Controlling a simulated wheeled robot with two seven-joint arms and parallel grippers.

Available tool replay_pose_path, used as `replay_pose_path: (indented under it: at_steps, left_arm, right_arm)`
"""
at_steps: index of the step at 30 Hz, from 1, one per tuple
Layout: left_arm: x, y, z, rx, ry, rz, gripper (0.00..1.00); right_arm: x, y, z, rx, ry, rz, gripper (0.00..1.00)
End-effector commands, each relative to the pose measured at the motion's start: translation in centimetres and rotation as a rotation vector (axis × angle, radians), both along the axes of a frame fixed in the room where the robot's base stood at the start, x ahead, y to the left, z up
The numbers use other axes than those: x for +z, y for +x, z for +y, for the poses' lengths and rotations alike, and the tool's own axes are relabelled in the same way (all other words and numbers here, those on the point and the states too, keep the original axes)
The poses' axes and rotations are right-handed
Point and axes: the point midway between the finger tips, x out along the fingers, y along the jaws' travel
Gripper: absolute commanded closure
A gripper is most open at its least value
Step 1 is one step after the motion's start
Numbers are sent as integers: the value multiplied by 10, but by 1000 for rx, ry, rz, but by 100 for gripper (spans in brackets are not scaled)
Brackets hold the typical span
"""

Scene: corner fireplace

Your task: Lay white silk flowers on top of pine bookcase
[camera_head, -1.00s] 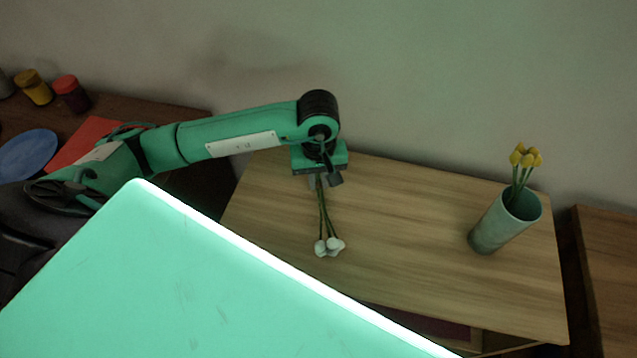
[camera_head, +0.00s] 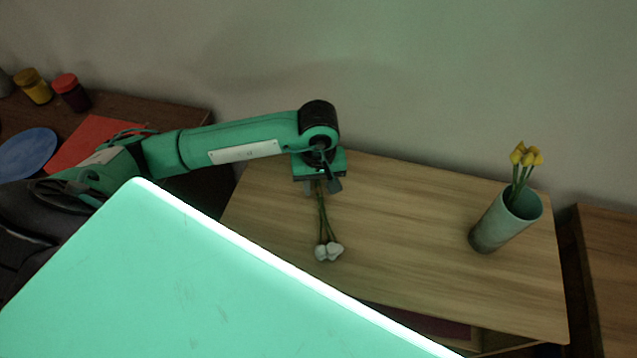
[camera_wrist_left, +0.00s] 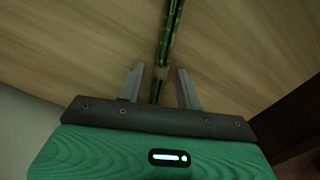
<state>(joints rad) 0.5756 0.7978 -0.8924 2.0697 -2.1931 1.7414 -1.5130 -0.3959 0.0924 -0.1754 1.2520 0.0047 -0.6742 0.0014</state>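The white silk flowers (camera_head: 328,252) have green stems running up to my left gripper (camera_head: 317,188) in the head view. They appear to lie on the wooden top of the pine bookcase (camera_head: 400,215), heads towards the camera. In the left wrist view, the stems (camera_wrist_left: 166,45) pass between the two fingers of my left gripper (camera_wrist_left: 161,75), with a visible gap on each side. The gripper is open around the stems, close above the wood. The stem ends are partly hidden by the gripper. My right gripper is not in view.
A grey-green vase (camera_head: 497,226) with yellow flowers (camera_head: 525,155) stands on the right of the bookcase top. A darker surface at left holds paint jars (camera_head: 70,93), a blue plate (camera_head: 27,153) and a red sheet (camera_head: 88,140). The wall is close behind. The top's middle is clear.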

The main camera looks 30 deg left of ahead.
Motion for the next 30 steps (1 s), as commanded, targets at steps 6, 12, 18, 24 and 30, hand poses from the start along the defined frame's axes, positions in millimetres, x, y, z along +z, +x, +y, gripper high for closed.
replay_pose_path:
  at_steps: [6,12,18,24,30]
  left_arm:
    - [1,0,0,0,0,0,64]
    - [19,2,0,0,-1,-6,64]
    - [64,2,0,0,0,-6,64]
    - [100,1,0,0,0,-4,64]
    - [119,1,0,0,0,-1,64]
  right_arm:
    - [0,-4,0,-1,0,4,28]
    - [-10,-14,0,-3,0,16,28]
    - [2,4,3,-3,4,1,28]
    - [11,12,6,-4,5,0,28]
    - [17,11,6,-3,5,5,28]
